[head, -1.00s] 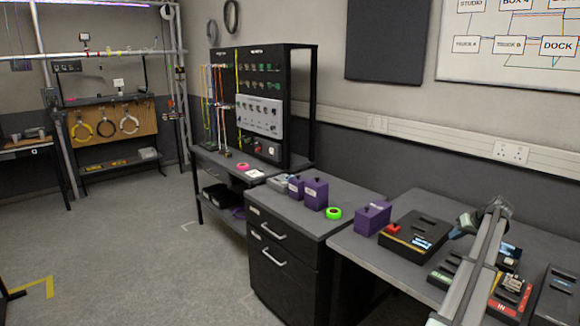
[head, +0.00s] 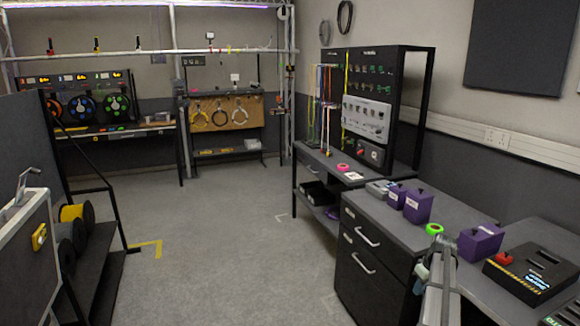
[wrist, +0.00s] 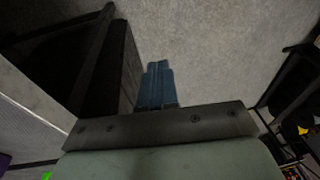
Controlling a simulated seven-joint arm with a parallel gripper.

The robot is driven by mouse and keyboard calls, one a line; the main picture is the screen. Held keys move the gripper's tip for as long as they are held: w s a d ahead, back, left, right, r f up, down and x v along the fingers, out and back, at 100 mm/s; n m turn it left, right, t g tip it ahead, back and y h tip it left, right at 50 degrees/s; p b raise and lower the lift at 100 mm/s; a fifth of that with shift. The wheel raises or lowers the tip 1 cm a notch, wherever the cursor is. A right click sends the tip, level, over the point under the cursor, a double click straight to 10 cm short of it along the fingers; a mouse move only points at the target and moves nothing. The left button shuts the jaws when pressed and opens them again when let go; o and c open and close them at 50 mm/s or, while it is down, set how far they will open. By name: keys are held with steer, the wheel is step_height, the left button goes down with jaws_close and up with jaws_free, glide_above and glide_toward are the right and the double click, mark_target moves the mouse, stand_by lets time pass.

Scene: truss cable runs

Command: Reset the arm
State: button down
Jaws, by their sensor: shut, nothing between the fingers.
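My gripper shows in the wrist view with its blue fingers (wrist: 156,84) together and nothing between them. Beyond the fingers is bare grey floor. In the head view my arm stands at the lower right, in front of the bench and the drawer unit. The fingertips cannot be made out clearly there.
A black drawer unit (head: 358,268) stands right of centre, with purple boxes (head: 418,207) and a green tape roll (head: 434,229) on top. A dark bench with a panel rack (head: 368,120) is behind it. A flight case (head: 30,262) and cable reels (head: 72,226) are at left. The middle floor (head: 230,240) is clear.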

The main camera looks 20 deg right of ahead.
steer(key=s+a+f+g, duration=0.1)
steer(key=s+a+f, duration=0.1)
steer(key=a+f, duration=0.85)
steer(key=s+a+f+g+y, duration=0.1)
steer(key=s+a+f+g, duration=0.1)
steer(key=a+f, duration=0.8)
steer(key=s+a+f+g, duration=0.15)
steer(key=a+f, duration=0.35)
steer(key=a, duration=1)
steer(key=s+a+f+g, duration=0.1)
steer(key=s+a+f, duration=0.2)
steer(key=s+a, duration=0.3)
steer(key=s+a+f+g+h, duration=0.1)
steer(key=s+a+f, duration=0.2)
steer(key=s, duration=0.9)
steer(key=s+a+f+g+h, duration=0.1)
steer(key=s+a+f, duration=0.3)
steer(key=s+a, duration=0.5)
steer(key=shift+s+a+g, duration=0.2)
steer(key=shift+a+g, duration=0.35)
steer(key=shift+a, duration=0.05)
